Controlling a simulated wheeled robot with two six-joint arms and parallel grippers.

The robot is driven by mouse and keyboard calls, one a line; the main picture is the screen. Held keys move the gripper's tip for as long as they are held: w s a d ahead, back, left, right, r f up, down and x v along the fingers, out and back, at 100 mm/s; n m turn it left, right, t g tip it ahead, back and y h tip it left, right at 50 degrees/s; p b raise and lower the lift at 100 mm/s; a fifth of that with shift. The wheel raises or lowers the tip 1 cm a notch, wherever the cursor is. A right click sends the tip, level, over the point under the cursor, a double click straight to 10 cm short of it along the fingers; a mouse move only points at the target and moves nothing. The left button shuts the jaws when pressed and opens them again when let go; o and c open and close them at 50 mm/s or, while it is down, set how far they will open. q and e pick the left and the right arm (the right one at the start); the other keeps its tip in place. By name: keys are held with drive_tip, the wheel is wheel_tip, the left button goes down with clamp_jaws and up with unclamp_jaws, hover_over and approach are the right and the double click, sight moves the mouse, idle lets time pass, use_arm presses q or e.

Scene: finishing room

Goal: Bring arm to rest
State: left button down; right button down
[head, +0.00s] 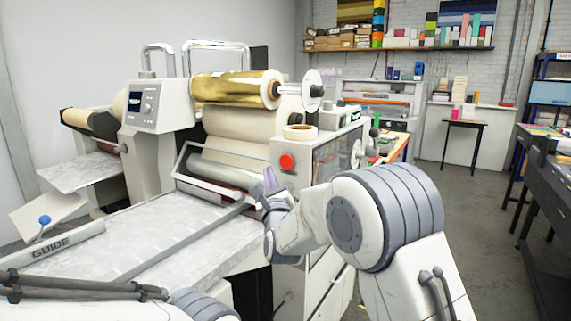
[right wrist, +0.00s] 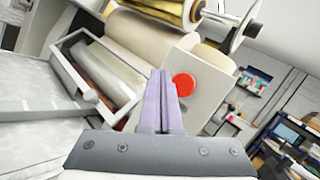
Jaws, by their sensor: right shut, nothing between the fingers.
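My right gripper (head: 270,182) is in front of the laminating machine, just left of and below its red button (head: 287,161). Its purple fingers also show in the right wrist view (right wrist: 159,100), closed together with nothing between them. In that view the red button (right wrist: 184,84) appears just right of the fingertips; I cannot tell the exact gap. My right arm (head: 385,215) reaches in from the lower right. Part of my left arm (head: 200,304) shows at the bottom edge, but its gripper is not visible.
The machine carries a gold foil roll (head: 235,88) and a flat feed table (head: 130,250) with a guide bar (head: 52,246). A roll of tape (head: 300,132) lies on its side housing. A dark workbench (head: 545,190) stands at right. Grey floor (head: 470,220) between them is clear.

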drive_tip(key=s+d+f+n+g, duration=0.3)
drive_tip(key=d+f+n+g, duration=0.1)
drive_tip(key=f+n, duration=0.25)
drive_tip(key=s+d+f+n+g, duration=0.4)
drive_tip(key=d+f+n, duration=0.1)
drive_tip(key=f+n, duration=0.15)
drive_tip(key=s+d+f+n+g+h, duration=0.1)
drive_tip(key=s+d+f+n+g, duration=0.4)
drive_tip(key=s, duration=0.4)
drive_tip(key=s+d+f+n+g+h, duration=0.1)
drive_tip(key=s+d+f+n+g, duration=0.2)
drive_tip(key=s+f+n, duration=0.5)
drive_tip(key=s+d+r+n+g, duration=0.1)
drive_tip(key=s+n+g, duration=0.2)
drive_tip(key=s, duration=0.7)
drive_tip(key=s+a+r+n+g, duration=0.1)
drive_tip(key=s+a+r+n, duration=0.2)
drive_tip(key=s+a, duration=0.3)
drive_tip(key=s+a+r+n+g+p, duration=0.1)
drive_tip(key=s+a+r+n, duration=0.3)
drive_tip(key=s+a, duration=0.2)
drive_tip(key=shift+s+a, duration=0.4)
drive_tip(key=shift+s, duration=0.3)
